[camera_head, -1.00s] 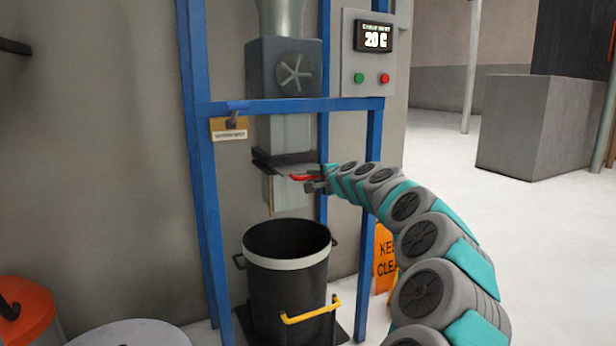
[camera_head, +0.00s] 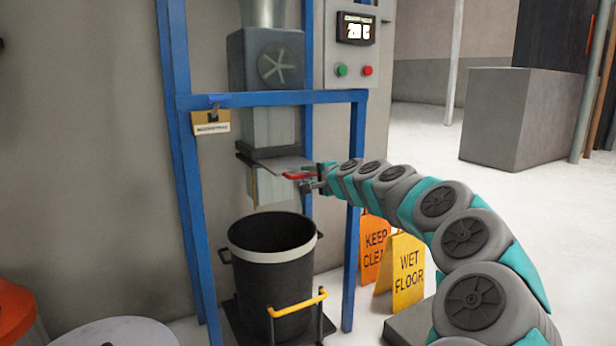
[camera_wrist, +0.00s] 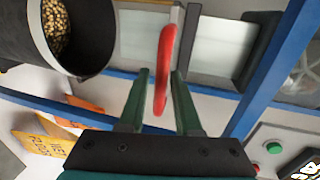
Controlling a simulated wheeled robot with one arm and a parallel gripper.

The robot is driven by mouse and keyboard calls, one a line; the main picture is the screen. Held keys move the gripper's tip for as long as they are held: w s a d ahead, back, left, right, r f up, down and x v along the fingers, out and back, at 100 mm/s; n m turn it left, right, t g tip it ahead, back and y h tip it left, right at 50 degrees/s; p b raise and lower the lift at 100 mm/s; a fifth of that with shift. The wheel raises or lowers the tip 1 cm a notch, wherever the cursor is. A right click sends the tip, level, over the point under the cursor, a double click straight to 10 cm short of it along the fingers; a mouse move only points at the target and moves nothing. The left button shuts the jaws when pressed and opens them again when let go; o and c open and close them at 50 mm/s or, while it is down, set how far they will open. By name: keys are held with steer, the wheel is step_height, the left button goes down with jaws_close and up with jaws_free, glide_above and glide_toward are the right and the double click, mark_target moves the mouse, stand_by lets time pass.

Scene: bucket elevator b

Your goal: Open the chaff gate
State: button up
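The chaff gate is a flat grey slide plate (camera_head: 282,163) under the square metal chute (camera_head: 268,128); it sticks out to the right from its dark frame. Its red handle (camera_head: 299,176) is at the plate's outer end. My gripper (camera_head: 312,180) is at that handle. The exact contact is hard to see.
A black bucket (camera_head: 268,285) stands below the chute, with grains (camera_wrist: 56,27) inside. Blue frame posts (camera_head: 355,220) stand close to my arm. An orange sign (camera_head: 374,250) and a yellow wet-floor sign (camera_head: 408,270) stand right of the frame. A control panel (camera_head: 352,60) hangs above.

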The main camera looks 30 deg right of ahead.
steer(key=shift+o, duration=0.9)
steer(key=v, duration=0.8)
steer(key=shift+w, duration=0.1)
